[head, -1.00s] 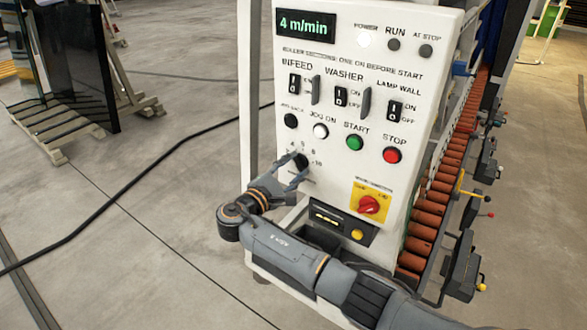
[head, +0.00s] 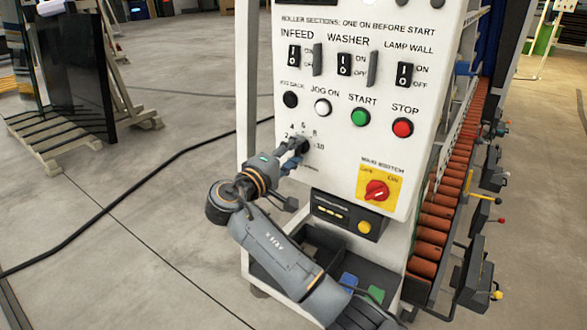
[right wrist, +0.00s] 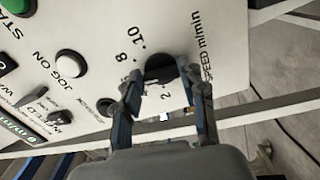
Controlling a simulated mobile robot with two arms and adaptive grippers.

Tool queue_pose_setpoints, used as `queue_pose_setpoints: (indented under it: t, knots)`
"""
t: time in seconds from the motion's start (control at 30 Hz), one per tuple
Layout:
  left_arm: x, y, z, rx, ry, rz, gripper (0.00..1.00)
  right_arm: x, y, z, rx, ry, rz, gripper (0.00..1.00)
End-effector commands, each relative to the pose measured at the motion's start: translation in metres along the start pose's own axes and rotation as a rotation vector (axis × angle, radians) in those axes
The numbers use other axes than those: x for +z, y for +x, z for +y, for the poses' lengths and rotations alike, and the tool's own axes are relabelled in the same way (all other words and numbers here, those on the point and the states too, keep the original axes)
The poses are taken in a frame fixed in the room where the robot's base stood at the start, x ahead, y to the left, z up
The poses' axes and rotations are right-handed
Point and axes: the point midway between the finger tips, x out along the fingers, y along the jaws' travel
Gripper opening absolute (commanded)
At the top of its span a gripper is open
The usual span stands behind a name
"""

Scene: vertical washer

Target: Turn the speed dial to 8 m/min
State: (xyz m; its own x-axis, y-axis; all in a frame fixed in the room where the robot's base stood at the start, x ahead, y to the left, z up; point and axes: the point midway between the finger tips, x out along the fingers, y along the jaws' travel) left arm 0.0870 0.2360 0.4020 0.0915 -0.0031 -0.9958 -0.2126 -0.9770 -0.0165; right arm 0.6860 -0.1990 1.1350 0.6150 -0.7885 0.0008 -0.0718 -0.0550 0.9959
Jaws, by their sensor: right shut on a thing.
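The black speed dial (head: 304,147) is on the white control panel (head: 335,180), ringed by printed numbers from 2 to 10. My right gripper (head: 295,152) is at the dial, shut on it, and partly hides its lower left side. In the right wrist view the dial (right wrist: 160,66) sits between the two fingertips of the gripper (right wrist: 162,75). The pointer on the dial is too small to read. The speed display is cut off in the head view; in the right wrist view the display (right wrist: 18,130) is too small to read. My left gripper is not in view.
The jog back, jog on, start (head: 359,117) and stop (head: 403,127) buttons are just above the dial. The red main switch (head: 376,190) is at lower right. Orange rollers (head: 440,200) run along the right side. A black cable (head: 150,178) lies on the floor.

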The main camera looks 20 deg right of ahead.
Motion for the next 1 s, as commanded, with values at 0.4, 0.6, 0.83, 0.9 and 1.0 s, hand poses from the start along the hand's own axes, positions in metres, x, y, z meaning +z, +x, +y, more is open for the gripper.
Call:
queue_pose_setpoints:
  t: [0.4, 0.6, 0.83, 0.9, 1.0]
  knots:
    - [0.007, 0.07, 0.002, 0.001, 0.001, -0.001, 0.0, 0.0, 0.0, -0.01, -0.003, 0.369, -0.001, 0.1]
    - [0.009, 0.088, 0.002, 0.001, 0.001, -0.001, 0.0, 0.0, 0.0, -0.009, -0.005, 0.493, -0.002, 0.1]
    - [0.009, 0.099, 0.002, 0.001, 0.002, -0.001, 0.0, 0.0, 0.0, -0.006, -0.004, 0.576, -0.002, 0.1]
    - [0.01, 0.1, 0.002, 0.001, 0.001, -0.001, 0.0, 0.0, 0.0, -0.006, -0.004, 0.59, -0.003, 0.1]
    - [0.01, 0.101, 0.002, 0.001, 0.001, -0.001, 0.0, -0.001, 0.0, -0.006, -0.004, 0.602, -0.003, 0.1]
